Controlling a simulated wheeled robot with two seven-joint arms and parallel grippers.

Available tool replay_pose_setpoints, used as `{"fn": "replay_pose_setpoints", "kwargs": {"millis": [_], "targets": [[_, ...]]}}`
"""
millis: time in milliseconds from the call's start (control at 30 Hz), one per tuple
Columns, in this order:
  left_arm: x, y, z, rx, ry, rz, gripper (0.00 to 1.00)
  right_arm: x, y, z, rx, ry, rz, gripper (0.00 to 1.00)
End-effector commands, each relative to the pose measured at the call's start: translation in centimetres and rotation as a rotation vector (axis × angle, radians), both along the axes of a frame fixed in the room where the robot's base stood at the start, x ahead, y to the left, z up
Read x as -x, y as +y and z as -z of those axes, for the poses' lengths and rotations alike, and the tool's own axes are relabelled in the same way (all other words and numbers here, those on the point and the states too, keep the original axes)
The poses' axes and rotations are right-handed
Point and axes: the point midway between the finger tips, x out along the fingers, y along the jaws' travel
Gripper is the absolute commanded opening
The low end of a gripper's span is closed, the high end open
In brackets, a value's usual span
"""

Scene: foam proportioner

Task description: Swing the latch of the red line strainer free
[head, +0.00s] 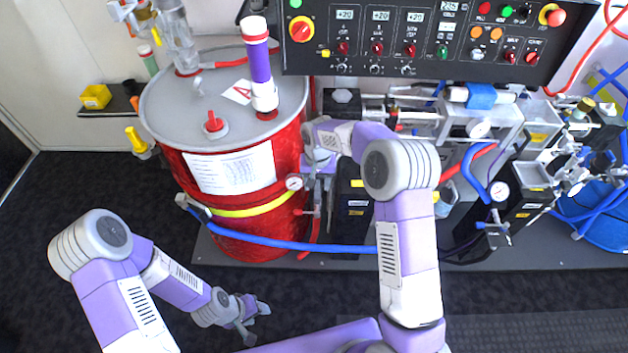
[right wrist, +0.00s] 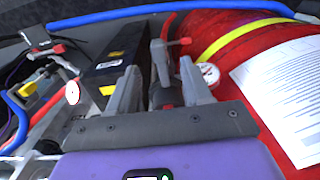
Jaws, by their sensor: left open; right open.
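My right gripper (head: 320,168) is in front of the red drum's right side, above a small valve assembly; its fingers also show in the right wrist view (right wrist: 158,68). The fingers are open. Between and just beyond them stand a grey upright fitting (right wrist: 161,62) and a dark red part (right wrist: 166,96), partly hidden by the gripper. This may be the line strainer; I cannot make out its latch or tell whether a finger touches it. A red handle (right wrist: 180,41) sticks out beside the fitting. My left gripper (head: 258,322) is open and empty, low over the dark floor.
The red drum (head: 240,227) stands left of my right gripper, with a pressure gauge (head: 294,183) at its edge. A blue hose (head: 280,244) runs low across the front. Black boxes and pipework fill the right. A control panel (head: 420,40) hangs above.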

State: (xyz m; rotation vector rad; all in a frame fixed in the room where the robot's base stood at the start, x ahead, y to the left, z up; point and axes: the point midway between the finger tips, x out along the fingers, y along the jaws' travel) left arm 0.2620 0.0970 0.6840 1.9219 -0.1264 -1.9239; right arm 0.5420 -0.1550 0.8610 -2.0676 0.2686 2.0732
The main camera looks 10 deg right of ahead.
Motion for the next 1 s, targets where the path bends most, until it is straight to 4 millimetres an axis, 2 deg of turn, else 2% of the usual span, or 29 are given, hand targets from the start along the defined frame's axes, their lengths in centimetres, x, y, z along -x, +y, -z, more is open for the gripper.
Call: {"fn": "replay_pose_setpoints", "kwargs": {"millis": [67, 133, 400, 600, 933, 1000], "targets": [[0.0, 0.0, 0.0, 0.000, 0.001, 0.000, 0.49, -0.3, -0.2, -0.5, 0.012, 0.000, 0.007, 0.49], [0.0, 0.0, 0.2, 0.000, 0.001, 0.000, 0.49, -0.3, -0.3, 0.0, 0.017, 0.003, 0.010, 0.49], [0.1, 0.0, 1.2, 0.000, 0.001, 0.000, 0.49, -0.2, -0.3, 4.4, 0.015, 0.004, 0.010, 0.49], [0.0, 0.0, 1.5, 0.000, 0.001, 0.000, 0.49, -0.3, -0.3, 6.4, 0.015, 0.002, 0.009, 0.49], [0.0, 0.0, 1.5, 0.000, 0.001, 0.000, 0.49, -0.3, -0.3, 6.7, 0.014, 0.001, 0.009, 0.49], [0.0, 0.0, 1.5, 0.000, 0.001, 0.000, 0.49, -0.3, -0.3, 6.7, 0.014, 0.001, 0.009, 0.38]]}}
